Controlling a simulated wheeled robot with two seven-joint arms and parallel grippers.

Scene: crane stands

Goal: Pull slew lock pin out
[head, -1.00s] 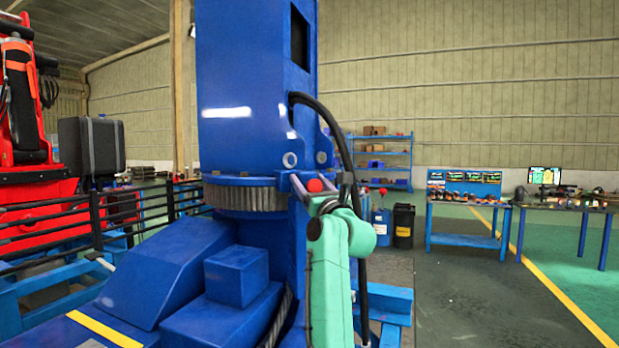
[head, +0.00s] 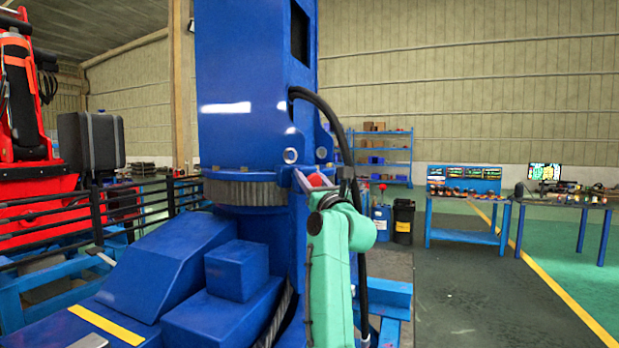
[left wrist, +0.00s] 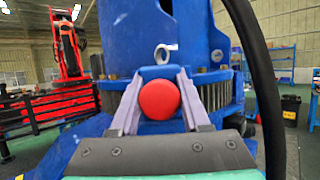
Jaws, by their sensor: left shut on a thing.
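In the head view my green left arm comes up from below and hides part of the knob. The pin's shaft is hidden behind the knob. My right gripper is not in view.
The blue crane column (head: 250,80) stands close in front. A black hose (head: 345,150) loops down just right of my left gripper. A metal eye (left wrist: 165,52) sits above the knob. A blue workbench (head: 465,205) stands farther right, with open floor before it.

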